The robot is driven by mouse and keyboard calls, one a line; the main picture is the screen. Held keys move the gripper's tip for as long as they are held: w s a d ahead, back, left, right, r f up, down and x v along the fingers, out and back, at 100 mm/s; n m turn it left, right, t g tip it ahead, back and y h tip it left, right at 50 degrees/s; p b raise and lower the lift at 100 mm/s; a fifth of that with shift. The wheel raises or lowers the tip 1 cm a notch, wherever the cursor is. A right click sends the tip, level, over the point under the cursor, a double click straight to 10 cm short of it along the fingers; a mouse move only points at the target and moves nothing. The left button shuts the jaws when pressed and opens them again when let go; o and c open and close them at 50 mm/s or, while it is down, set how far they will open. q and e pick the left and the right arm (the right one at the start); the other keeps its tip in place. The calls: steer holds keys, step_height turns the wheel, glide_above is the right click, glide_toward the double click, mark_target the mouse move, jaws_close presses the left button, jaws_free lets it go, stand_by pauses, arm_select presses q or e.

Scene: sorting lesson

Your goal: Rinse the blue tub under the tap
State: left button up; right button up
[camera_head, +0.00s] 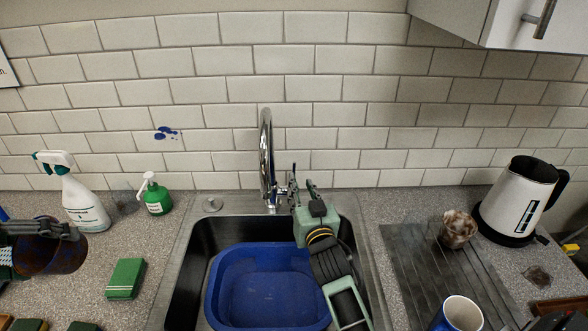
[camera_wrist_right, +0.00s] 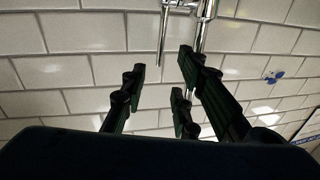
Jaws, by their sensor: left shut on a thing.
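The blue tub (camera_head: 268,275) sits in the dark sink (camera_head: 200,240), open side up, with no water visible in it. The chrome tap (camera_head: 266,150) stands behind it, and I see no stream from its spout. My right gripper (camera_head: 304,187) is beside the tap's base, fingers apart and nothing visibly held. In the right wrist view the right gripper (camera_wrist_right: 160,85) is open, with the tap (camera_wrist_right: 200,35) beyond its fingers. Contact with the tap is unclear. My left gripper (camera_head: 76,232) is at the left edge, shut on a dark brown rounded thing (camera_head: 55,257).
A white spray bottle (camera_head: 84,205), a green soap pump (camera_head: 156,197) and a green sponge (camera_head: 125,278) stand left of the sink. A cupboard (camera_head: 490,22) overhangs top right.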

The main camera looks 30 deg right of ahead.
mark_target(294, 169)
steer(key=p+x, duration=0.1)
steer(key=x, duration=0.8)
steer(key=shift+w+d, duration=0.15)
steer(key=shift+w, duration=0.25)
steer(key=shift+c, duration=0.7)
jaws_close()
